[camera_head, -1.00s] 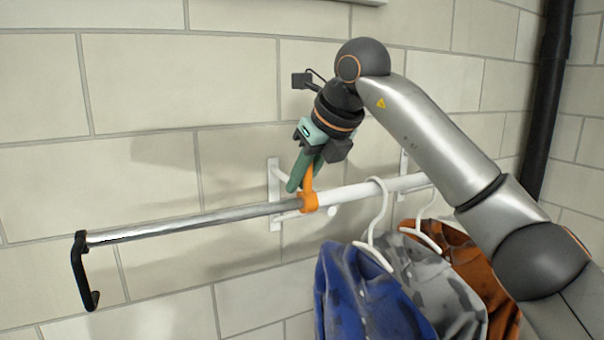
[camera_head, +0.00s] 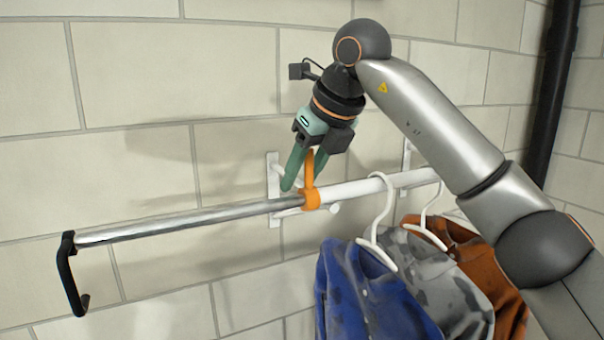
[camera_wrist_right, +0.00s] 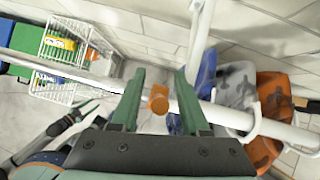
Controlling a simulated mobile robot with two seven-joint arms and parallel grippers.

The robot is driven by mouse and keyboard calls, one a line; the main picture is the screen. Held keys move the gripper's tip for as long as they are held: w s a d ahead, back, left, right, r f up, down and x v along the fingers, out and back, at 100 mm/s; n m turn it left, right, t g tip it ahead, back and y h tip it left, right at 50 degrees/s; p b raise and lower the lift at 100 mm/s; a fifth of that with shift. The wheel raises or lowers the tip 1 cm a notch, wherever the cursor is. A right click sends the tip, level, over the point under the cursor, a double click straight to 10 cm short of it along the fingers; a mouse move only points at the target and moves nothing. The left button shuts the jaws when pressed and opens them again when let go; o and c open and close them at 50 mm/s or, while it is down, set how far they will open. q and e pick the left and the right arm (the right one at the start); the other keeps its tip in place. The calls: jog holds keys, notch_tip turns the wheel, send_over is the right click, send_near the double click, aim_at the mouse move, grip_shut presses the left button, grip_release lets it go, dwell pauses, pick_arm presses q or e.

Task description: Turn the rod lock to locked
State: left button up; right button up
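The rod lock is an orange collar (camera_head: 311,200) with an upright lever (camera_head: 308,170), where the bare metal rod (camera_head: 190,220) meets the white tube (camera_head: 355,190). My right gripper (camera_head: 301,183) is above the collar, pointing down, its green fingers apart around the lever. In the right wrist view the orange knob-like lever end (camera_wrist_right: 158,101) shows between the open fingers (camera_wrist_right: 160,76), with visible gaps to both. My left gripper is outside the head view; a small dark part with green tips (camera_wrist_right: 80,112) in the wrist view looks like it, its opening unclear.
Hangers with blue (camera_head: 365,290), grey (camera_head: 440,275) and orange (camera_head: 480,255) garments hang right of the collar. A black hook-shaped end piece (camera_head: 70,275) ends the rod at left. A white bracket (camera_head: 273,175) stands behind. Wire baskets (camera_wrist_right: 65,42) show in the wrist view.

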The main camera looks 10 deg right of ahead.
jog(key=v, duration=1.2)
jog(key=shift+r, duration=0.3)
jog(key=shift+s, duration=0.1)
